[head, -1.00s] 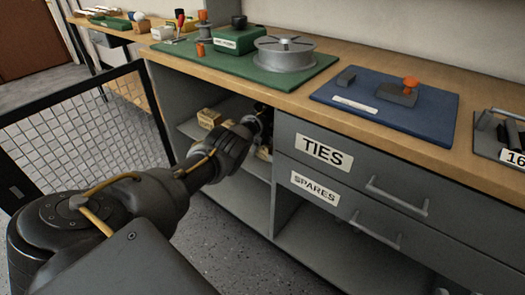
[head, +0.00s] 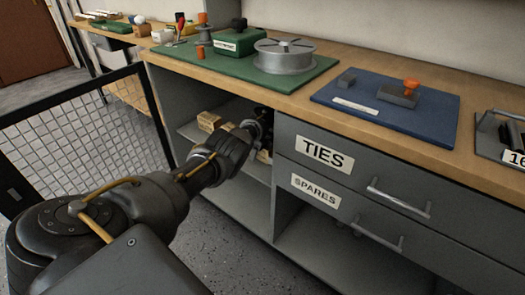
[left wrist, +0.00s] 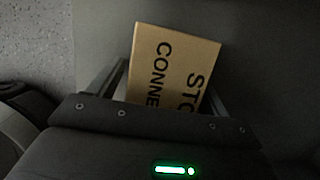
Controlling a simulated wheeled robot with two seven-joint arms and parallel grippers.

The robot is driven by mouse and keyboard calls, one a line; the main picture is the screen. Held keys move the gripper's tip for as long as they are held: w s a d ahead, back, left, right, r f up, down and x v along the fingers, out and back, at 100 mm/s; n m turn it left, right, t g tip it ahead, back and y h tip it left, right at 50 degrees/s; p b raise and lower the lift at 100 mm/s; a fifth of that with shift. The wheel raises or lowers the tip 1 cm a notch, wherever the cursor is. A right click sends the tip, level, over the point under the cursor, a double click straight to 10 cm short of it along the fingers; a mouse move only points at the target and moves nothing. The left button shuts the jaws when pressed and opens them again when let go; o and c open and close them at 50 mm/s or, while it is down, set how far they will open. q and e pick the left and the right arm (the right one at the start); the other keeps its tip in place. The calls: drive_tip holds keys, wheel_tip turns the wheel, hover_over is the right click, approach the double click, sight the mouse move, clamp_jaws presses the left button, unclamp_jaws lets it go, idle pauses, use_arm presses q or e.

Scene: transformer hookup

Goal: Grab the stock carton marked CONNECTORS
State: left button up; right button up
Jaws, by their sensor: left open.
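In the left wrist view a brown carton (left wrist: 172,68) shows black lettering, partly cut off, reading "STO" and "CONNE". My left gripper (left wrist: 172,85) is open, with one finger on each side of the carton; I cannot tell whether they touch it. The gripper body hides the carton's near end. In the head view my left arm reaches into the open cabinet bay, and the left gripper (head: 262,118) is mostly hidden behind the wrist and in shadow. Another small carton (head: 210,121) sits on the shelf left of the arm. My right gripper is out of view.
The bay's shelf (head: 258,168) lies under the arm. Drawers marked TIES (head: 323,152) and SPARES (head: 315,190) adjoin on the right. A mesh door (head: 85,135) stands open at left. The worktop above holds a green mat (head: 307,82) with a reel and a blue mat (head: 440,125).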

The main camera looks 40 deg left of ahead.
use_arm(q)
drive_tip(key=c, duration=1.5)
drive_tip(key=shift+r, duration=0.15)
